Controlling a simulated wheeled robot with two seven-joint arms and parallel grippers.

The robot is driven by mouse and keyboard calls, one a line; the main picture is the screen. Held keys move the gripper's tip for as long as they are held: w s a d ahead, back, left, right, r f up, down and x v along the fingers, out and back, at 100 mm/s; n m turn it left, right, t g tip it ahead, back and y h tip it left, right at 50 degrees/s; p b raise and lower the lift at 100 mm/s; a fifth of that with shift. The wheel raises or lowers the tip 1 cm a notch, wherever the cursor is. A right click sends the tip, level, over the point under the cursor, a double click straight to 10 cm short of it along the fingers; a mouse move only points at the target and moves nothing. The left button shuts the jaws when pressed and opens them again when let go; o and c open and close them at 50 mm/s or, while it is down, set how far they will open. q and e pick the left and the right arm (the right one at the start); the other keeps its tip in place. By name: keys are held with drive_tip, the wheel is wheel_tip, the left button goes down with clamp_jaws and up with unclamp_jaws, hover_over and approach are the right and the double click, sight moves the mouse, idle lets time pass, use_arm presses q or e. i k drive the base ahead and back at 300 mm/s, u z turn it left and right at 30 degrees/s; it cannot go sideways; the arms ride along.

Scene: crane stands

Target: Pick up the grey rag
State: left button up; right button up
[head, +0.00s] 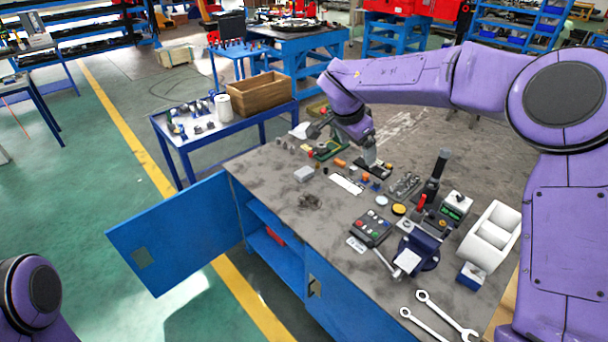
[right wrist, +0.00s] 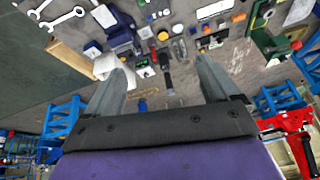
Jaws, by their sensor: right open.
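A crumpled dark grey rag (head: 310,201) lies on the grey worktop in the head view, near the front left part of the bench, with bare surface around it. My right gripper (head: 370,162) is over the back part of the bench, well apart from the rag, to its upper right. In the right wrist view the two fingers of my right gripper (right wrist: 160,78) are spread wide with nothing between them. I cannot make out the rag in the right wrist view. Only a purple part of my left arm shows at the lower left; its gripper is out of view.
The blue workbench (head: 262,205) has an open door (head: 170,235) at its front left. A wooden crate (head: 260,94) is behind.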

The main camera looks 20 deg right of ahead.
sight(306, 172)
drive_tip(key=i, duration=1.5)
